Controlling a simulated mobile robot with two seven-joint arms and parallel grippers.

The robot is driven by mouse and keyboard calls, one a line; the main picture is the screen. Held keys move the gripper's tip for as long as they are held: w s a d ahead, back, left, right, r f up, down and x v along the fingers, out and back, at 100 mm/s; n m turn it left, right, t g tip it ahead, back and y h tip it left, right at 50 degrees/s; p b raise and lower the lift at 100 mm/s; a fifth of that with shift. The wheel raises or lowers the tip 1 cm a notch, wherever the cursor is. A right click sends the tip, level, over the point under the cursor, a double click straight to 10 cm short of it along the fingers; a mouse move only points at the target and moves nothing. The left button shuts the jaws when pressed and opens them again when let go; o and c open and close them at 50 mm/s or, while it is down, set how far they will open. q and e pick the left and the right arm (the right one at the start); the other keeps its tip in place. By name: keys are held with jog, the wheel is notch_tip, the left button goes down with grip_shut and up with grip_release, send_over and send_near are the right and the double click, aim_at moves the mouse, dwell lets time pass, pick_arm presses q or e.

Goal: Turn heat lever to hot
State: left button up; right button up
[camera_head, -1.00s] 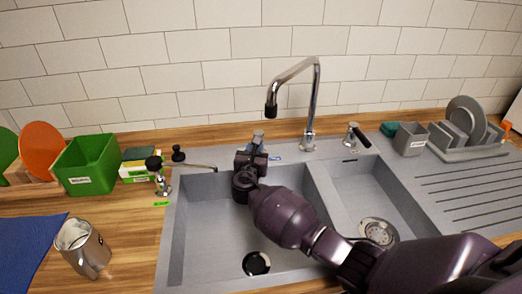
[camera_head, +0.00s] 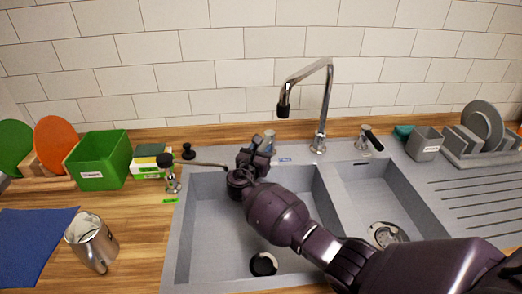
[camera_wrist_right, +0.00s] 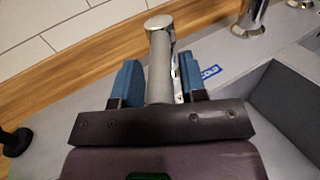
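The heat lever (camera_head: 270,134) stands at the back rim of the sink, left of the tall faucet. In the right wrist view the lever (camera_wrist_right: 160,65) is a grey post with a chrome cap. A blue COLD label (camera_wrist_right: 209,72) lies on the rim to its right. My right gripper (camera_head: 262,145) is at the lever. In the wrist view its two blue fingertips (camera_wrist_right: 160,80) stand apart on either side of the post, with a narrow gap visible on each side. Contact lower down is hidden. My left gripper is not in view.
The tall faucet (camera_head: 321,110) rises right of the lever. A black-handled lever (camera_head: 370,140) stands further right. The left sink basin (camera_head: 215,230) lies below my right arm. A green bin (camera_head: 99,165) and steel pitcher (camera_head: 92,243) are left.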

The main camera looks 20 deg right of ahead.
jog(key=shift+o, duration=0.7)
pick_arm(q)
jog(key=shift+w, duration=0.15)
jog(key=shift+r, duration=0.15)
pick_arm(e)
jog(key=shift+s+a+r+p, duration=0.1)
jog(key=shift+s+a+p, duration=0.25)
jog(key=shift+s+p, duration=0.05)
pick_arm(q)
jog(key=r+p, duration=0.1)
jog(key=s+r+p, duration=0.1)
jog(key=p, duration=0.1)
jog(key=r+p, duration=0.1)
jog(key=p, duration=0.1)
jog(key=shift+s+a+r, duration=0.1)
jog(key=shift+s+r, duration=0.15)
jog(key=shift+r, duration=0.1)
pick_arm(e)
jog(key=v, duration=0.9)
jog(key=shift+s+a, duration=0.25)
jog(key=shift+s, duration=0.05)
